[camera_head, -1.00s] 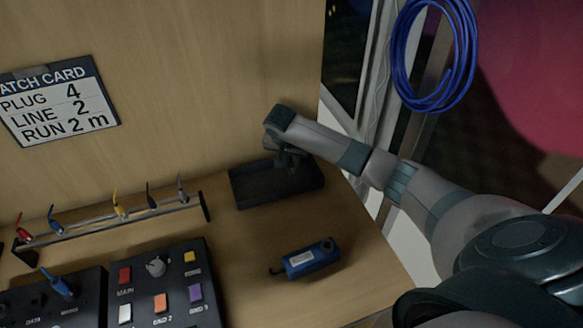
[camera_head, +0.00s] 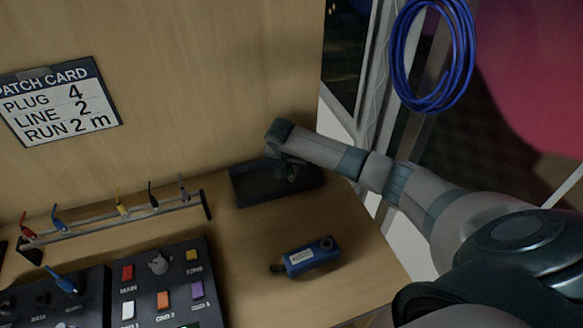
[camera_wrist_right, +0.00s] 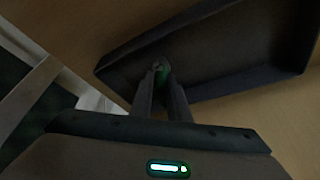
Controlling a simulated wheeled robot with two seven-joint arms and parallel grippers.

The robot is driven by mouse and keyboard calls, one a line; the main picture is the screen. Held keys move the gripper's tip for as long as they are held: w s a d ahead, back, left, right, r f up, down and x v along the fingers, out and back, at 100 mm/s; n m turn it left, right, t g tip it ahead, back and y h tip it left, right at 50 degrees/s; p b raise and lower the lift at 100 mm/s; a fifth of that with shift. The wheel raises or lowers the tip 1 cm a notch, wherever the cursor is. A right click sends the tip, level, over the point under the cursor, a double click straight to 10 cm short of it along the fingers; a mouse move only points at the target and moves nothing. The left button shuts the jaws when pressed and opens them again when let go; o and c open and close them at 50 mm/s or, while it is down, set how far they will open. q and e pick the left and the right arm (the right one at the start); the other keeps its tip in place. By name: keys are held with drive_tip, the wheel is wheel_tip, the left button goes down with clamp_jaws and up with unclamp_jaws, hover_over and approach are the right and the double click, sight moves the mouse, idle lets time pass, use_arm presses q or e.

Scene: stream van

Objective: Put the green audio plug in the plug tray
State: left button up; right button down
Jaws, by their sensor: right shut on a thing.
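The black plug tray (camera_head: 250,195) stands at the back right of the wooden desk, against the wall panel. My right gripper (camera_head: 287,172) is over the tray, low, with its fingers pointing down. In the right wrist view the right gripper (camera_wrist_right: 161,88) is shut on the green audio plug (camera_wrist_right: 161,74), whose green body shows between the fingertips. The tray (camera_wrist_right: 225,62) lies behind and below the plug there. I cannot tell whether the plug touches the tray floor. In the head view the plug is hidden by the gripper. My left gripper is not in view.
A rack (camera_head: 120,221) with several coloured plugs stands left of the tray. A blue box (camera_head: 311,257) lies in front of the tray. A button panel (camera_head: 163,290) is at the front left. A blue cable coil (camera_head: 433,55) hangs at upper right.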

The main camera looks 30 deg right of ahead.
drive_tip(key=shift+f, duration=0.15)
drive_tip(key=c, duration=1.7)
unclamp_jaws()
drive_tip(key=b+v, duration=0.2)
drive_tip(key=v, duration=1)
drive_tip(key=shift+w, duration=0.1)
